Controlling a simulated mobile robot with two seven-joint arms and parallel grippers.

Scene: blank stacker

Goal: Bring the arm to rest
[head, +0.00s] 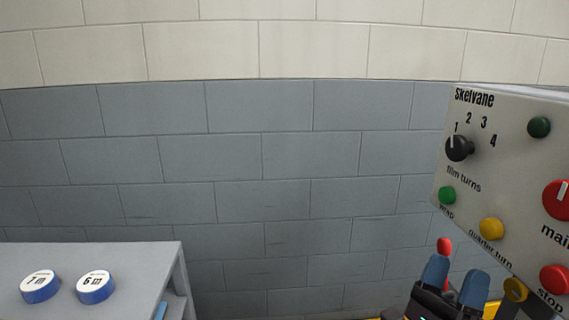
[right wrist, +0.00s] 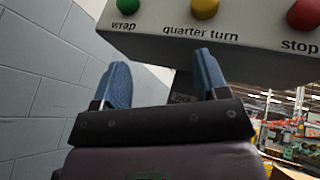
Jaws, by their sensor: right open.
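My right gripper (head: 455,279) is at the lower right of the head view, its two blue fingers apart and nothing between them. It also shows in the right wrist view (right wrist: 163,72), just below the front of a grey control box (right wrist: 150,42). The control box (head: 510,115), marked Skelvane, stands at the right of the head view, above the gripper. I cannot tell whether a finger touches it. My left gripper is not in view.
The box carries a black dial (head: 459,148), green wrap (head: 447,195), yellow quarter turn (head: 491,229) and red stop (head: 554,279) buttons. A grey cabinet (head: 120,255) at lower left bears two blue discs (head: 40,287). A block wall (head: 270,150) stands behind.

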